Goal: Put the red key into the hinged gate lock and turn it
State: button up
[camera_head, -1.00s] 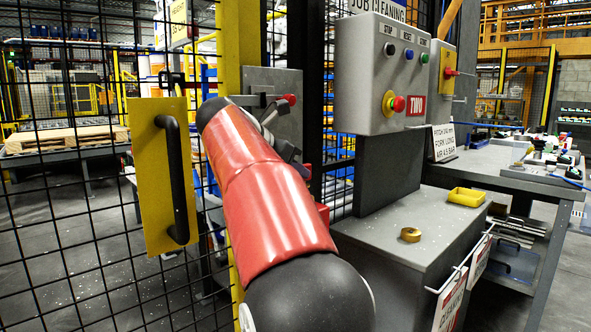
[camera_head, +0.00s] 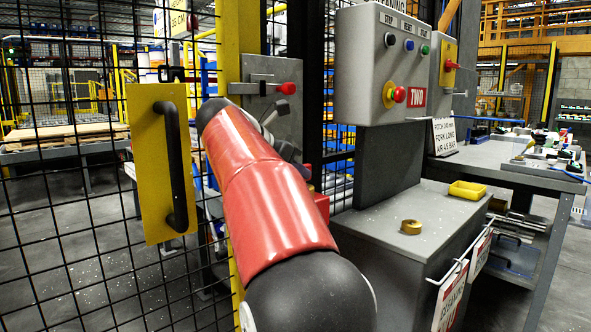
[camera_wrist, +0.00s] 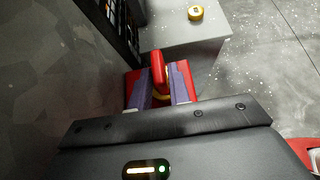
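In the wrist view, my gripper (camera_wrist: 163,92) is closed around a red key (camera_wrist: 158,66), which stands out between its purple-grey pads. In the head view, my red arm hides most of the gripper; red parts of it (camera_head: 321,205) show at the arm's right. The hinged gate lock appears to be the grey plate (camera_head: 287,122) on the yellow post, with a bar latch and a red knob (camera_head: 289,89). The gripper is apart from it, lower and to the right in the picture. The lock's key slot cannot be made out.
A mesh gate with a yellow handle plate (camera_head: 146,190) stands at left. A control box (camera_head: 375,75) stands above a grey cabinet (camera_head: 440,215) bearing a brass ring (camera_head: 411,227) and a yellow tray (camera_head: 467,190). A second red knob (camera_head: 451,65) is on a yellow switch box.

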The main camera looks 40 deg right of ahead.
jog(key=o, duration=0.4)
